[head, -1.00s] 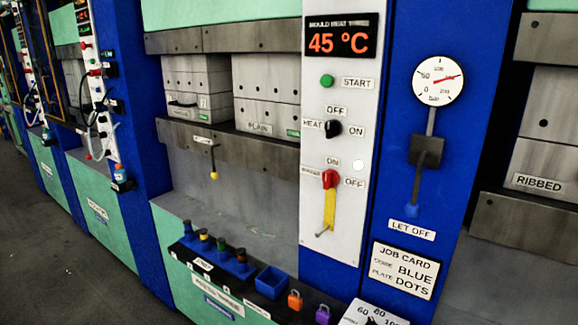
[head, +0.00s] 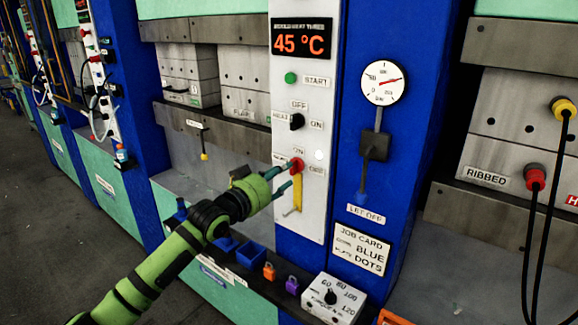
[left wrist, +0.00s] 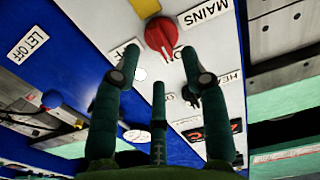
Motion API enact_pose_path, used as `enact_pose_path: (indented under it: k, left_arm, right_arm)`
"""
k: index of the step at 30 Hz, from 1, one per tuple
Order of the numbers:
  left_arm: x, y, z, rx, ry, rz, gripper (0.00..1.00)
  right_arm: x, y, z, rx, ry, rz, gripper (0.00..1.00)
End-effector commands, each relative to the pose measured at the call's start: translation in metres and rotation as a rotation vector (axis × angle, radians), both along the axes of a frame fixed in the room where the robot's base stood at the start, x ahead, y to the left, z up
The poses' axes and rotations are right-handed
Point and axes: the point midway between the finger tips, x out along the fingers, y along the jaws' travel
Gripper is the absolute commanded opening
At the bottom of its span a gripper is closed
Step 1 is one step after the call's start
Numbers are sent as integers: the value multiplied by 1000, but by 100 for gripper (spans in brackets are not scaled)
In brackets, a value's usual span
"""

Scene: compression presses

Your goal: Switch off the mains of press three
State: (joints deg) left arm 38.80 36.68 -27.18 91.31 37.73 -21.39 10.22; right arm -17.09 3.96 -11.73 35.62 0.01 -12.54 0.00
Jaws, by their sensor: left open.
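The mains switch of press three is a red knob (head: 297,165) on the white panel (head: 311,60), with ON above it and OFF to its right. It also shows upside down in the left wrist view (left wrist: 160,37), beside the MAINS label (left wrist: 205,12). A white mark on the knob seems to point toward ON. A yellow strip (head: 298,195) hangs below it. My left gripper (head: 282,178) is open in front of the knob. In the left wrist view its fingers (left wrist: 160,58) spread on both sides of the knob; contact is not clear. My right gripper is not in view.
Above the mains are a black heat knob (head: 297,121) and a green start button (head: 291,78). A gauge (head: 384,82) and a blue-tipped let-off lever (head: 362,198) are to the right. Padlocks (head: 269,271) and a dial box (head: 331,298) sit on the ledge below.

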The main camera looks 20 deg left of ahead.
Motion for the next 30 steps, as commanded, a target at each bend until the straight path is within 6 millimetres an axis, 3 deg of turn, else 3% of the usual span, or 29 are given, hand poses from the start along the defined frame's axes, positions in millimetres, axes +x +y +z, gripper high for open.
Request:
enact_pose_path:
  k: [9, 20, 23, 24, 30]
  left_arm:
    - [32, -11, 1, 0, 0, 1, 44]
    - [36, -13, -1, 1, 0, 1, 44]
    - [36, -13, -1, 1, 0, 1, 8]
    - [36, -13, -1, 1, 0, 1, 0]
    - [36, -13, -1, 2, -1, 1, 0]
  right_arm:
    - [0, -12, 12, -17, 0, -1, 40]
    - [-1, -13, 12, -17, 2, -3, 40]
    - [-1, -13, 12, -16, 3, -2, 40]
    - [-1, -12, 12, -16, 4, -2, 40]
    - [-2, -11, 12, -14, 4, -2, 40]
